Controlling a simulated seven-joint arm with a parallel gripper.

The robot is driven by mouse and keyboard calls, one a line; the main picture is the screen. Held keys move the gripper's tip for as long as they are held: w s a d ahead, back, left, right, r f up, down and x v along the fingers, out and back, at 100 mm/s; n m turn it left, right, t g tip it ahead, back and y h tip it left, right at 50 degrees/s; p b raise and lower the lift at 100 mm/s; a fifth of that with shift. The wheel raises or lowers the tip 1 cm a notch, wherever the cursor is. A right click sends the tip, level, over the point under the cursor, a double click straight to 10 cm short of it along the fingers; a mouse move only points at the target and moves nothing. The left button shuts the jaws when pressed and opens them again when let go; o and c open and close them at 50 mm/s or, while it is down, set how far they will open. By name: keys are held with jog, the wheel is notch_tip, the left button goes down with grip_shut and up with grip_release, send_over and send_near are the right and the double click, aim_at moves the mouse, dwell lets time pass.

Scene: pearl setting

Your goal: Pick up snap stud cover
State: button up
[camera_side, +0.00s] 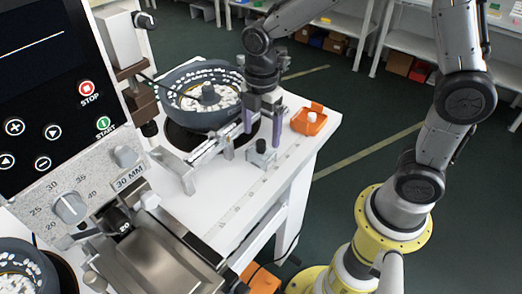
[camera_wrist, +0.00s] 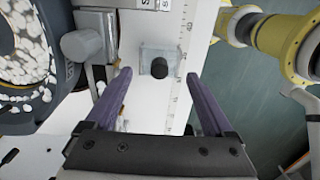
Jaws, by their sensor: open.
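A small clear-grey block with a black round knob (camera_wrist: 160,62), which looks like the snap stud cover, sits on the white table. In the side view, the block (camera_side: 261,153) is beside the metal feed rail. My gripper (camera_wrist: 157,76) is open, with its two purple fingers apart and nothing between them. In the wrist view the block lies ahead, roughly between the fingertips. In the side view my gripper (camera_side: 264,125) points down, just behind and above the block. The exact height gap is hard to tell.
A round grey bowl feeder (camera_side: 175,98) with white parts stands left of my gripper. The metal rail (camera_side: 205,150) runs close by. An orange box (camera_side: 309,119) sits near the table's right edge. A ruler scale (camera_wrist: 178,95) lies along the table. A control panel (camera_side: 50,80) stands at left.

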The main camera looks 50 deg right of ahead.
aim_at(261, 141)
jog(key=shift+f, duration=2.95)
jog(key=shift+c, duration=0.3)
jog(key=c, duration=0.9)
jog(key=shift+r, duration=0.1)
